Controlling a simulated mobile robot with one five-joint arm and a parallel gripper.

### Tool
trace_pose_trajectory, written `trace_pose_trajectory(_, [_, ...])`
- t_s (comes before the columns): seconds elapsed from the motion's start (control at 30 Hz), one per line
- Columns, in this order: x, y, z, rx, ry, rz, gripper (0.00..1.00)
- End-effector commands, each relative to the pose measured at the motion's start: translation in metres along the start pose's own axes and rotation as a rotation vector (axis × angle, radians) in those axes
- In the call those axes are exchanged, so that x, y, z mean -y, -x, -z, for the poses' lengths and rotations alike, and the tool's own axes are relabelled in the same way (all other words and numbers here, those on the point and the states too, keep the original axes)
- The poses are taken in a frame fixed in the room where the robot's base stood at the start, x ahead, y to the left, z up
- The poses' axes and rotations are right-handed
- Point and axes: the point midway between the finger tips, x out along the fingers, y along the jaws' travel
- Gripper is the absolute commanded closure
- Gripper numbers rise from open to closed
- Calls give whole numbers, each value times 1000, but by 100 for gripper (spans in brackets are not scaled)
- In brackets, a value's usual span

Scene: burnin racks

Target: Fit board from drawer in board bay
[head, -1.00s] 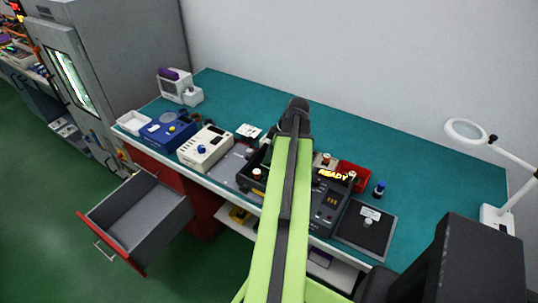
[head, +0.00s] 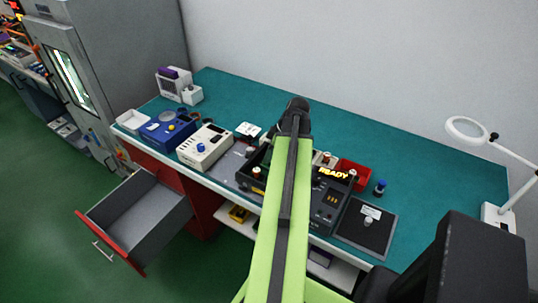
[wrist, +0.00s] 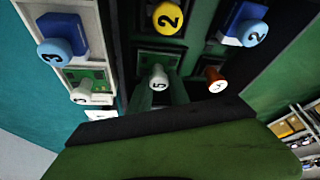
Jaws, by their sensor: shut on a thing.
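My gripper (wrist: 165,122) is shut. In the head view my arm covers the gripper and part of the dark unit with the READY display (head: 330,198). The drawer (head: 147,211) stands open at left and looks empty.
A beige box (head: 205,148) and a blue box (head: 167,131) stand left on the teal bench (head: 400,165). A red tray (head: 352,174) and a dark mat (head: 365,228) lie right of my arm. A magnifier lamp (head: 468,131) stands at far right. The back of the bench is clear.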

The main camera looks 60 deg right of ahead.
Motion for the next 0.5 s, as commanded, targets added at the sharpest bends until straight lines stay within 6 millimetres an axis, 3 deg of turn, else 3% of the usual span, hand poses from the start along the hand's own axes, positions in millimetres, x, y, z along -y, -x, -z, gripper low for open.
trace_pose_trajectory(0.37, [0,-2,0,0,0,0,100])
trace_pose_trajectory(0.4, [0,-2,0,0,0,0,74])
trace_pose_trajectory(0.5, [0,-2,0,0,0,0,61])
